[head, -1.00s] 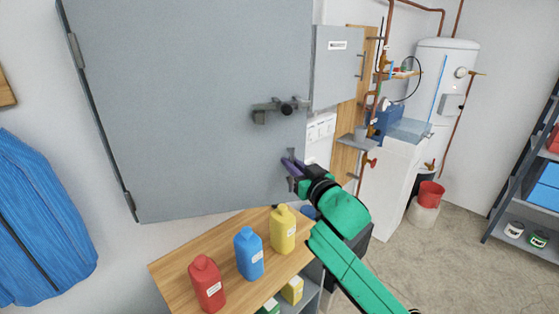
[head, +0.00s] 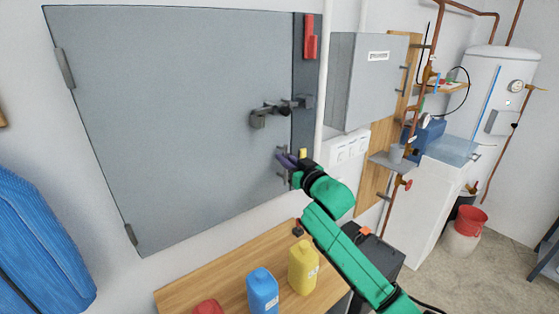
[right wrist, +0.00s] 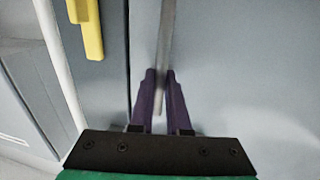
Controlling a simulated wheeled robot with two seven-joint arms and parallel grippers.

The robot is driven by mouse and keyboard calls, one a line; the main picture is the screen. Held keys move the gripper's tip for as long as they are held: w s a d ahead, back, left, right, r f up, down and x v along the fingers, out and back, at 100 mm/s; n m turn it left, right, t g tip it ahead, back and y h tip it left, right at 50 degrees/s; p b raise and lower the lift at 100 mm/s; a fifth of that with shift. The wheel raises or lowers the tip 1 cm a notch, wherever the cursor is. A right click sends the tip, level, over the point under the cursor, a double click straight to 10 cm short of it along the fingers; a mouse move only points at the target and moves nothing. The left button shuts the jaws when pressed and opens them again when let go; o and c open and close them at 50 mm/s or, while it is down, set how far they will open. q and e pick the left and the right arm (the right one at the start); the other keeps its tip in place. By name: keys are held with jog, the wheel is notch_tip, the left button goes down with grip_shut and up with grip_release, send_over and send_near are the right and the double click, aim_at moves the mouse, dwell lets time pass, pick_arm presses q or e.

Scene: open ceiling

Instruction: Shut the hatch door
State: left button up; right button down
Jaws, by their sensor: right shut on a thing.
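The hatch door (head: 170,110) is a large grey panel on the wall, hinged on its left side. Its right edge lies along a dark grey frame strip (head: 305,75); it looks flush or nearly so. A dark latch lever (head: 262,117) sits near the door's right edge and reaches toward the strip. Below it is a vertical pull handle (head: 281,178). My right gripper (head: 287,160) is shut on this handle. In the right wrist view, the purple fingers (right wrist: 160,90) straddle the handle bar (right wrist: 165,50), beside a narrow dark seam. My left gripper is not in view.
A red piece (head: 310,37) and a yellow piece (right wrist: 91,28) sit on the frame strip. Below is a wooden bench (head: 225,272) with red, blue and yellow bottles (head: 303,267). A grey wall cabinet (head: 357,85) and pipes stand to the right. A blue garment (head: 40,235) hangs at left.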

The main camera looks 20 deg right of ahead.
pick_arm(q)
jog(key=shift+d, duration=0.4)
pick_arm(e)
jog(key=shift+r, duration=0.25)
jog(key=c, duration=1.2)
grip_release()
jog(key=o, duration=0.3)
jog(key=shift+w, duration=0.15)
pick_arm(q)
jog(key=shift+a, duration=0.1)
pick_arm(e)
jog(key=shift+f, duration=0.15)
jog(key=shift+s+f, duration=0.25)
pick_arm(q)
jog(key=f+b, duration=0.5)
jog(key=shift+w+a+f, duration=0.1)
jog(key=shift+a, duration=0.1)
pick_arm(e)
jog(key=v, duration=1.4)
jog(key=shift+r, duration=0.2)
